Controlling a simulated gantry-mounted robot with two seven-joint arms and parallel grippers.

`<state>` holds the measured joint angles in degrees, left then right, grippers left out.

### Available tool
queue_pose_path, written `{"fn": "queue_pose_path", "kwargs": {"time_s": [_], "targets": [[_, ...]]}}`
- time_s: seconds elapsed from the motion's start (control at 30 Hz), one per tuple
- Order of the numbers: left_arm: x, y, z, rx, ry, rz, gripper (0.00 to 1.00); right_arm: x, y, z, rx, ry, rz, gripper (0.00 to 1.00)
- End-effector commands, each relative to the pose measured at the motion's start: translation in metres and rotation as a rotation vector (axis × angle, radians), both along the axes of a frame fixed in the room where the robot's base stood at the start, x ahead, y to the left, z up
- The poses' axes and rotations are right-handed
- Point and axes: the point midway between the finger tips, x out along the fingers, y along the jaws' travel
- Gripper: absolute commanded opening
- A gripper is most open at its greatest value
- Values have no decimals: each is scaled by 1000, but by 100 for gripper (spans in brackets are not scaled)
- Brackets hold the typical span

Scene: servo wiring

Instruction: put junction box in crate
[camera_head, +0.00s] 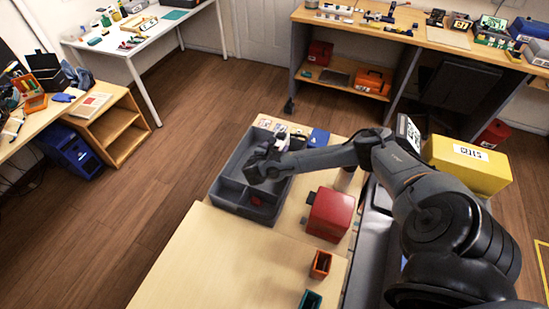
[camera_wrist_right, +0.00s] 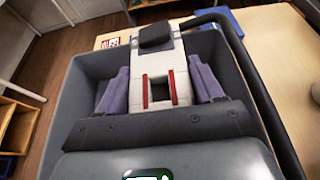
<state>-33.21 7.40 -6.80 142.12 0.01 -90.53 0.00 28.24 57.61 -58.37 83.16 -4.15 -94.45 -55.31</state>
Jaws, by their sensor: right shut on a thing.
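The grey crate (camera_head: 226,202) stands on the light wood table, with dividers making several compartments. My right gripper (camera_head: 274,149) is over the crate's back part. In the right wrist view my right gripper (camera_wrist_right: 165,88) has its two purple-grey fingers on either side of a white junction box (camera_wrist_right: 168,62) with a dark block on top and two red strips. The junction box also shows as a small white patch in the head view (camera_head: 283,139). The crate's walls (camera_wrist_right: 92,66) surround it in the wrist view; whether it touches the floor cannot be told. My left gripper is out of view.
A small red item lies in a front compartment (camera_head: 255,200). A red box (camera_head: 330,214) stands right of the crate, with small orange (camera_head: 320,264) and green (camera_head: 310,300) bins in front. A blue item (camera_head: 318,137) lies behind. The table's front left is clear.

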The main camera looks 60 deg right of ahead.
Motion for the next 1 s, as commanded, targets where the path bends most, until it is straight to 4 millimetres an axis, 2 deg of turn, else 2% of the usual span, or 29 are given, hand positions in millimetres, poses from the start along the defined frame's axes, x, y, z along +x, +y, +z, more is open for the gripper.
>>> {"fn": "queue_pose_path", "kwargs": {"time_s": [0.23, 0.5, 0.9, 0.93, 1.0], "targets": [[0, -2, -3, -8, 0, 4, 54, 1, 0, -14, 0, -1, -1, 27], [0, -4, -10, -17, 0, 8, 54, 1, 0, -44, 0, -1, 0, 27], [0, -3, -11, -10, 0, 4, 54, 0, 0, -48, -1, -1, 0, 27], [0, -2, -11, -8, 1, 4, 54, 0, 0, -48, 0, 0, 0, 69], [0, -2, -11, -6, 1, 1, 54, 0, 0, -47, 0, 0, 0, 80]]}}
